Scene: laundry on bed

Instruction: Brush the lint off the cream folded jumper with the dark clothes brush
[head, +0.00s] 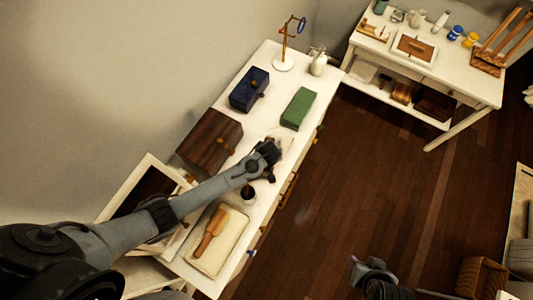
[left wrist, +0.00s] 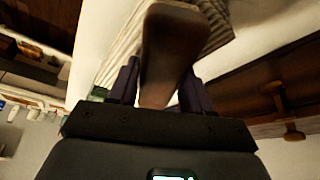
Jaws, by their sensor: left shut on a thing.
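My left gripper (head: 268,153) is over the middle of the long white surface. In the left wrist view, its purple-dark fingers (left wrist: 160,88) are shut on a dark brown brush (left wrist: 172,40), whose smooth body extends away from the fingers. Behind the brush is a pale ribbed cloth (left wrist: 125,42), which looks like the cream jumper; a pale patch (head: 284,142) shows beside the gripper in the head view, mostly hidden by it. I cannot tell whether brush and cloth touch. Lint is too small to see. My right gripper (head: 364,270) is over the floor, its jaws unclear.
A dark cup (head: 248,194) and a cream pad (head: 228,250) bearing a wooden paddle (head: 210,234) are nearer.

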